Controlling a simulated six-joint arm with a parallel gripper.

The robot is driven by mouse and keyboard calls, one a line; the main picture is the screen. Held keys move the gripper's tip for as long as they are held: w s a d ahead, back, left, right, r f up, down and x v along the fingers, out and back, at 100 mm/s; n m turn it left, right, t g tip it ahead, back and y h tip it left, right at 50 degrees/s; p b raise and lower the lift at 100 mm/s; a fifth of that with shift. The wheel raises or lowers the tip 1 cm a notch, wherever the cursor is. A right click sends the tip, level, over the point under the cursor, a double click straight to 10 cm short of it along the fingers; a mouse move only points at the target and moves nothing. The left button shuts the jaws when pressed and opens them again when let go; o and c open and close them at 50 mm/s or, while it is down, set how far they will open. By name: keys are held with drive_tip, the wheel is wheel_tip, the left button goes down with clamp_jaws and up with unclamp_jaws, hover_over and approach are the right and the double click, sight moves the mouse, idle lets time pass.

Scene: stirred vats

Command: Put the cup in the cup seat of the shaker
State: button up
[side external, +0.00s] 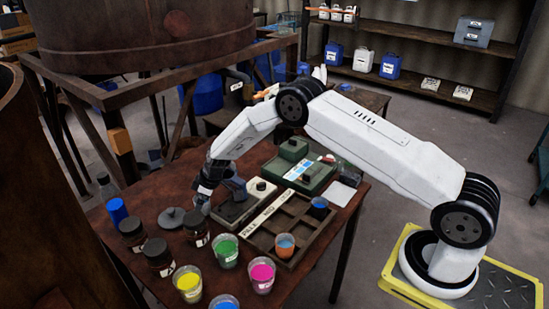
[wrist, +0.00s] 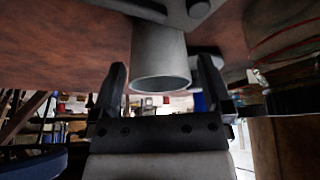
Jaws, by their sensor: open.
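My gripper (side external: 206,198) reaches down over the table's left part, beside a pale box with a black knob (side external: 240,203) that may be the shaker. The wrist view shows the open fingers (wrist: 162,95) on either side of a grey open-ended cylinder (wrist: 160,60), apart from it. I cannot tell whether this is the cup or the cup seat. Clear cups hold green (side external: 225,250), yellow (side external: 188,283), magenta (side external: 262,275) and blue (side external: 225,302) liquid. An orange-filled cup (side external: 285,245) and a dark blue one (side external: 320,208) stand in a compartmented tray (side external: 262,243). My arm hides part of the table.
Dark jars (side external: 158,256) and a grey lid (side external: 171,218) stand by the left table edge, near a blue bottle (side external: 117,212). A green device (side external: 300,170) stands behind the tray. A large rusty vat (side external: 150,35) rises behind the table.

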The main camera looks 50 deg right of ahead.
drive_tip(key=shift+x, duration=0.75)
drive_tip(key=c, duration=1.3)
drive_tip(key=shift+r, duration=0.1)
drive_tip(key=shift+r, duration=1.35)
drive_tip(key=shift+s+r, duration=0.15)
drive_tip(key=shift+r, duration=0.2)
drive_tip(key=s+r, duration=0.4)
drive_tip(key=r, duration=0.1)
drive_tip(key=shift+s+d+r, duration=0.1)
drive_tip(key=shift+s+r, duration=0.1)
drive_tip(key=shift+s+d+r, duration=0.1)
drive_tip(key=shift+s+r, duration=0.6)
drive_tip(key=shift+s, duration=0.85)
drive_tip(key=shift+s+d+r, duration=0.1)
drive_tip(key=shift+s+r, duration=0.55)
drive_tip(key=shift+s, duration=0.9)
drive_tip(key=shift+s+d+r, duration=0.1)
drive_tip(key=shift+s+r, duration=0.6)
drive_tip(key=shift+s, duration=0.85)
